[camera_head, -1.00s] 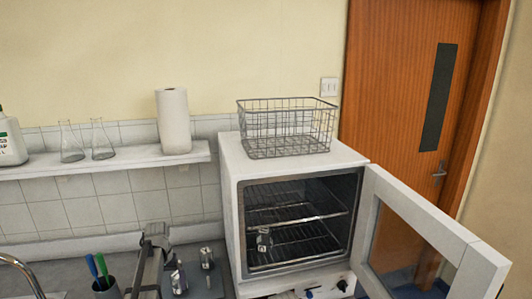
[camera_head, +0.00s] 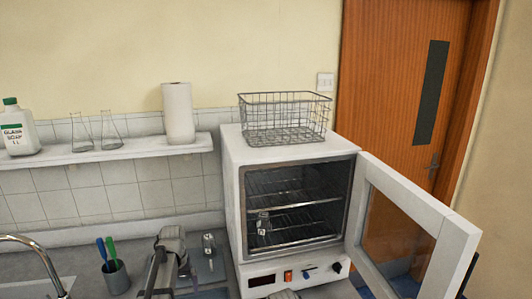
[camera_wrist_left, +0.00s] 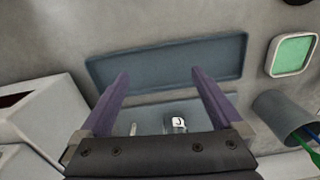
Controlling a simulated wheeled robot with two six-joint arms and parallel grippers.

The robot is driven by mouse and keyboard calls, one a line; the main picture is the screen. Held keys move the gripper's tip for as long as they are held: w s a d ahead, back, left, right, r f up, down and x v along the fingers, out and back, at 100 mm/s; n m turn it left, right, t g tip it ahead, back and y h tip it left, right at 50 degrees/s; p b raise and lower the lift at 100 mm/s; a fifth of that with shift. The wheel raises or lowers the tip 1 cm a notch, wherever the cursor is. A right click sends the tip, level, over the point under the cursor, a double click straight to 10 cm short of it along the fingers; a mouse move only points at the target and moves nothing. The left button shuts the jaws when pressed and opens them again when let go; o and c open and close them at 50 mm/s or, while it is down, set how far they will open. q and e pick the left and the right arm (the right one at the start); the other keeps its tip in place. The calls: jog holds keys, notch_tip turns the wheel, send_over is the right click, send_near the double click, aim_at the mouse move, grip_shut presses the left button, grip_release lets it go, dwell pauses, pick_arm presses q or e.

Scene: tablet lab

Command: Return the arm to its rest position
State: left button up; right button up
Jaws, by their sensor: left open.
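My left arm (camera_head: 160,272) rises from the bottom edge in the head view, in front of the counter and left of the oven. Its gripper end is bent and its fingers are hard to make out there. In the left wrist view the left gripper (camera_wrist_left: 160,82) shows two purple fingers spread wide with nothing between them. They point over a blue-grey tray (camera_wrist_left: 170,62). A small silver-capped item (camera_wrist_left: 178,122) lies nearer, partly hidden by the gripper body. My right gripper does not show.
The white oven (camera_head: 232,200) has its door (camera_head: 408,205) swung open to the right. A small vial (camera_head: 263,224) stands inside. A wire basket (camera_head: 285,120) is on top. Another vial (camera_head: 209,244) and a pen cup (camera_head: 116,278) stand on the counter; a sink tap (camera_head: 40,255) is at left.

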pick_arm(q)
jog(key=s+d+f+m+b, duration=0.1)
jog(key=s+d+m, duration=0.2)
jog(key=s+d, duration=0.8)
jog(key=s+d+f+m+y+b, duration=0.1)
jog(key=s+d+f+m+b, duration=0.1)
jog(key=s+d, duration=0.8)
jog(key=shift+s+d+f+m+b, duration=0.3)
jog(key=shift+s+d+m, duration=0.1)
jog(key=shift+s, duration=0.65)
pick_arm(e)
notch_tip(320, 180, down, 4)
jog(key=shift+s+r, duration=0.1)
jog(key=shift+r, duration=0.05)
pick_arm(q)
jog(key=shift+c, duration=0.2)
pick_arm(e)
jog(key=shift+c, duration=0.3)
